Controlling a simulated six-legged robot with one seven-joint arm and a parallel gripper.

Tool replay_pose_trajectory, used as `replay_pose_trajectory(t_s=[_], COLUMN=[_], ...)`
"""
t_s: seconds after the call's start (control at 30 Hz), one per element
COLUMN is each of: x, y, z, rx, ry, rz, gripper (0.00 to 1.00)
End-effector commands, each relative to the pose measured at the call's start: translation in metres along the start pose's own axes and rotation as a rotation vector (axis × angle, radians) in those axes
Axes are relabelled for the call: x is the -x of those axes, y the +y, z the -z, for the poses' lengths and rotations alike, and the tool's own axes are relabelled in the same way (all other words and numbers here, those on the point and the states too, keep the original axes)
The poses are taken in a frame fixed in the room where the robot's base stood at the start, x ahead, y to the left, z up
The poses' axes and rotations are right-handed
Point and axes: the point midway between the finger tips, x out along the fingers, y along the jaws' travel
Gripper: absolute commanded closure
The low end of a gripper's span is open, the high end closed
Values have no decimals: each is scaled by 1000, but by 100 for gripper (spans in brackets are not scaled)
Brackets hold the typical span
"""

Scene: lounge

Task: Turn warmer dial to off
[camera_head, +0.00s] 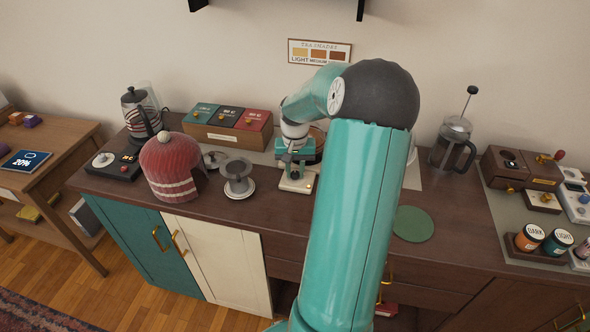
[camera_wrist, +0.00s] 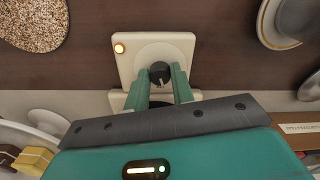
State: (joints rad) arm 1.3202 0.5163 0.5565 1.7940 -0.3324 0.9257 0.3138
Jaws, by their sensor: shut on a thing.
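The cream warmer (camera_wrist: 128,60) fills the middle of the wrist view, with a lit amber lamp (camera_wrist: 119,48) at its corner. Its dark round dial (camera_wrist: 160,72) sits between the two green fingers of my gripper (camera_wrist: 160,79), which is shut on it. A pale pointer mark shows on the dial, but its setting cannot be read. In the head view the warmer (camera_head: 297,184) stands on the sideboard, with my gripper (camera_head: 292,166) right over its front. My arm hides what lies just right of it.
A tea box (camera_head: 228,132) is behind. A French press (camera_head: 454,145) and a green round mat (camera_head: 412,224) are to the right.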

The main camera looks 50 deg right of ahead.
Motion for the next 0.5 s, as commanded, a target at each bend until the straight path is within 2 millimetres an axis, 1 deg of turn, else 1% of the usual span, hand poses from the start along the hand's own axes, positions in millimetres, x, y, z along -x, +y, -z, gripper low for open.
replay_pose_trajectory(t_s=[0.5], x=[1], y=[0], z=[1], rx=[477], ry=[4], rz=[-1], gripper=[99])
